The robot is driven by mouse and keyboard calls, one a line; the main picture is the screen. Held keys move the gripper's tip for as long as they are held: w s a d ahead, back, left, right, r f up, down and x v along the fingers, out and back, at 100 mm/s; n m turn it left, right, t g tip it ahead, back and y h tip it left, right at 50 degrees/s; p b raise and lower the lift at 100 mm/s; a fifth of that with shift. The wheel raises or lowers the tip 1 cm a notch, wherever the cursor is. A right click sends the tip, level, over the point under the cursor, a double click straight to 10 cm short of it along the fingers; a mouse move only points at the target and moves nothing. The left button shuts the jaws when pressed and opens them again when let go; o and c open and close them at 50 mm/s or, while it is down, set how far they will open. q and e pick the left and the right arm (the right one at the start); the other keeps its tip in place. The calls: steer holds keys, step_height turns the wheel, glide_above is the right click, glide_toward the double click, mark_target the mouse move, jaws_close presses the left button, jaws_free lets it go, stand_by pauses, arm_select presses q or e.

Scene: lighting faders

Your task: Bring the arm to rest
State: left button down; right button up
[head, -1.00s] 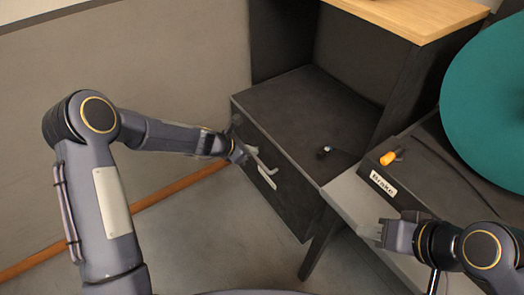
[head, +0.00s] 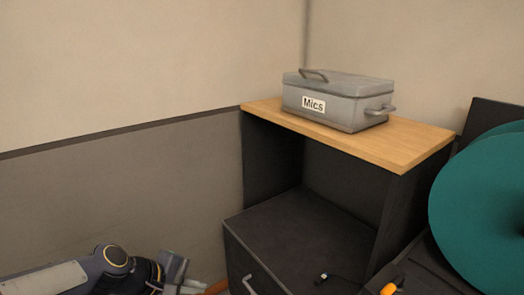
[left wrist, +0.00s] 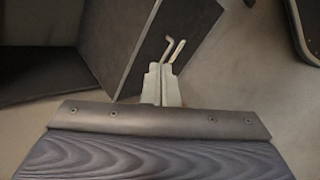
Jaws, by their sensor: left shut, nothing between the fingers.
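My left gripper (head: 180,278) is low in the head view, left of the dark cabinet (head: 290,225) and apart from its drawer handle (head: 249,285). In the left wrist view its pale fingers (left wrist: 160,86) are together with nothing between them. The handle (left wrist: 175,49) shows just beyond the fingertips there, on the dark drawer front (left wrist: 140,50). My left forearm lies along the bottom left edge of the head view. My right gripper is out of view.
A grey lidded box (head: 345,100) labelled Mics stands on the wooden top (head: 410,150) of the cabinet. A teal disc (head: 485,195) is at the right. An orange knob (head: 388,289) and a small dark-stemmed part (head: 322,278) sit low. Walls close off the left and back.

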arm_select(q)
steer(key=s+a+m+y, duration=0.1)
steer(key=s+a+m, duration=0.15)
steer(key=s, duration=0.45)
steer(key=s+a+m+y+p, duration=0.1)
steer(key=s+a+m, duration=0.1)
steer(key=s+m, duration=0.3)
steer(key=s+a+m+y, duration=0.1)
steer(key=s+a+m, duration=0.15)
steer(key=s, duration=0.55)
step_height(320, 180, up, 14)
steer(key=d+p, duration=0.1)
steer(key=p, duration=1.2)
steer(key=shift+w, duration=0.4)
